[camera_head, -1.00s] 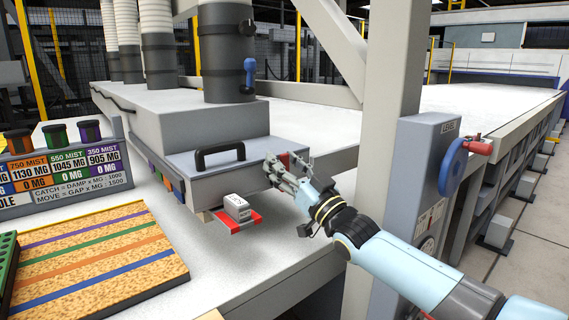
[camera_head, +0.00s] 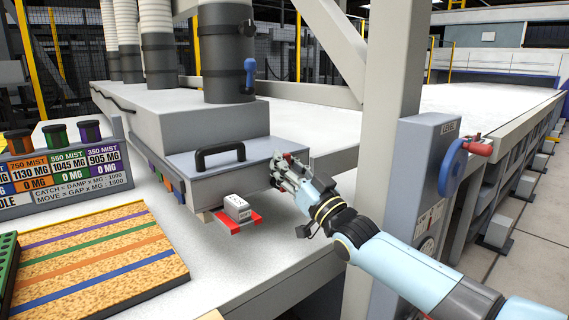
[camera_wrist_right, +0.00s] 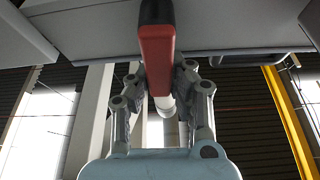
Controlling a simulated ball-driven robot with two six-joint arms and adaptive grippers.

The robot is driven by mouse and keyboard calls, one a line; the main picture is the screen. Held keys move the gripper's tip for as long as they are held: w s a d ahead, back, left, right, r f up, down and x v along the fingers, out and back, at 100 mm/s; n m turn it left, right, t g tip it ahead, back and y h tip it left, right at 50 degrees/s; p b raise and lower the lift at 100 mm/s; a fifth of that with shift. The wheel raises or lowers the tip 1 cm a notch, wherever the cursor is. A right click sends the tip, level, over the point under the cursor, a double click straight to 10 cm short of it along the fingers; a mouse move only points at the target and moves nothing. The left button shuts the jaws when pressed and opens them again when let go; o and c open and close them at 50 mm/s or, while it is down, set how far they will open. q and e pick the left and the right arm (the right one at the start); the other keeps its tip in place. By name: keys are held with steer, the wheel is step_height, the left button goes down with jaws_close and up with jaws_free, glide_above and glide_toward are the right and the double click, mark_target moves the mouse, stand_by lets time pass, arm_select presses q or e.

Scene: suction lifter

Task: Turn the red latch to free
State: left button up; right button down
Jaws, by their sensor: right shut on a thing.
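The red latch (camera_wrist_right: 157,58) is a red bar with a dark end, seen in the right wrist view running between the fingers of my right gripper (camera_wrist_right: 161,82). In the head view only a small bit of red shows at the fingertips of my right gripper (camera_head: 280,168), at the right side of the grey lifter box (camera_head: 222,166). My right gripper is shut on the latch, and its fingers hide most of it in the head view. How far the latch is turned is hard to tell. My left gripper is not in view.
A black handle (camera_head: 219,153) is on the box top. A grey block on a red base (camera_head: 237,209) sits at its front. A post with a blue wheel (camera_head: 452,170) and red knob stands right of my arm. A striped board (camera_head: 95,255) lies at left.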

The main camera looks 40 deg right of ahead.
steer(key=shift+w+d+f+m+g+h+p, duration=0.2)
steer(key=shift+d+m+h+p, duration=0.5)
steer(key=shift+m, duration=1.25)
steer(key=shift+s+d+f+m+g+h+p, duration=0.1)
steer(key=shift+d+f+m+g+h+p, duration=0.3)
steer(key=shift+m+h+p, duration=1.1)
steer(key=shift+w+d+f+m+g+h+p, duration=0.15)
steer(key=shift+d+m+h, duration=0.45)
steer(key=shift+m, duration=1.85)
steer(key=shift+s, duration=0.1)
steer(key=c, duration=1.2)
jaws_free()
steer(key=shift+o, duration=0.2)
